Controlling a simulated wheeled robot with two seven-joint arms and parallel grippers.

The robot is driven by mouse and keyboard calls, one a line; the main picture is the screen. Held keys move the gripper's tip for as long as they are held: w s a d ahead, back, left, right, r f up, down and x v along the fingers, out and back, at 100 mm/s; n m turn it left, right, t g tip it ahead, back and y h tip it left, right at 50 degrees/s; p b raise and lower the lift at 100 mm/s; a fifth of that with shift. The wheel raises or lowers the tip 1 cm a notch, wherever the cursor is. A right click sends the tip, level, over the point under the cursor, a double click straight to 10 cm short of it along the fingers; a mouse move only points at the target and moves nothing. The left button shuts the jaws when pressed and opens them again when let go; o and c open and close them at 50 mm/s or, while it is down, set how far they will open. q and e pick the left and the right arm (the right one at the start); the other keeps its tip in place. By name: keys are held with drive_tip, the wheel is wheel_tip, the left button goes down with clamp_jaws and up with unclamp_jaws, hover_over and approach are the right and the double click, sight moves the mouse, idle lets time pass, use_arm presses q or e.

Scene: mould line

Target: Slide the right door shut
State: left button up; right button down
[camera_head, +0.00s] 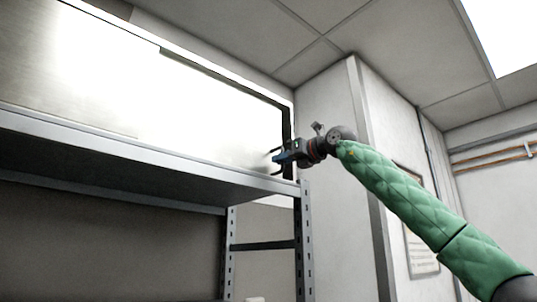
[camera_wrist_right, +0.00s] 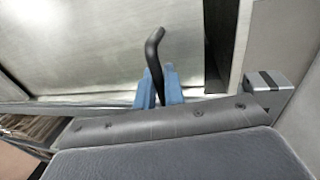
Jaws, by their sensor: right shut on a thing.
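The right door (camera_head: 215,115) is a bright metal panel in the upper part of the cabinet in the head view. It also fills much of the right wrist view (camera_wrist_right: 90,45). A dark upright strip shows between its right edge and the cabinet's side post (camera_wrist_right: 243,45). My right gripper (camera_head: 277,163) is at the door's lower right corner. In the right wrist view its blue fingers (camera_wrist_right: 159,87) are shut on the black bent handle (camera_wrist_right: 154,50), whose upper end sticks out above them. My left gripper is in neither view.
A grey shelf edge (camera_head: 150,153) runs just below the doors. A perforated upright post (camera_head: 306,240) stands under its right end. A pale wall column (camera_head: 335,130) stands close to the right of the cabinet.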

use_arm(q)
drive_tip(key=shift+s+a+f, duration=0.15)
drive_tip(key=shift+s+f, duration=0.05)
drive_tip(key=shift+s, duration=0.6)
use_arm(e)
drive_tip(key=shift+w+d+r, duration=0.1)
drive_tip(key=shift+w+d, duration=0.35)
drive_tip(key=shift+d, duration=0.2)
drive_tip(key=shift+w+d+r, duration=0.1)
drive_tip(key=shift+w+d, duration=0.3)
drive_tip(key=shift+d, duration=0.2)
drive_tip(key=c, duration=1.6)
unclamp_jaws()
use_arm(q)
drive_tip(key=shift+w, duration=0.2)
use_arm(e)
drive_tip(key=shift+w+d+f, duration=0.15)
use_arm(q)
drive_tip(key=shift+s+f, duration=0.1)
